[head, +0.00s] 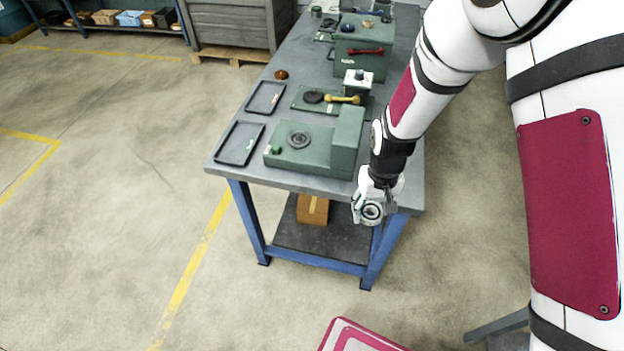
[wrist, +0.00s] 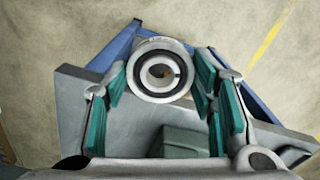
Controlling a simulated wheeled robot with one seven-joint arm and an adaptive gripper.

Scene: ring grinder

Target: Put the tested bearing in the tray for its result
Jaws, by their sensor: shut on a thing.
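A silver ring bearing (head: 372,211) is held in my gripper (head: 370,205), just beyond the front edge of the table. In the wrist view the bearing (wrist: 159,71) sits between the two green-padded fingers of my gripper (wrist: 160,80), facing the camera. Two dark, shallow trays lie on the left side of the table: a near tray (head: 239,157) and a far tray (head: 266,97). Both look empty apart from a small pale mark in each. A green test machine (head: 300,156) with a dark round spindle on top stands right of the near tray. My gripper is right of and nearer than the machine.
The grey table (head: 220,168) also holds a green fixture with a yellow handle (head: 342,99), a green box with a red handle (head: 365,52) and a small brown round thing (head: 281,74). A cardboard box (head: 312,209) sits on the lower shelf. The floor left is clear.

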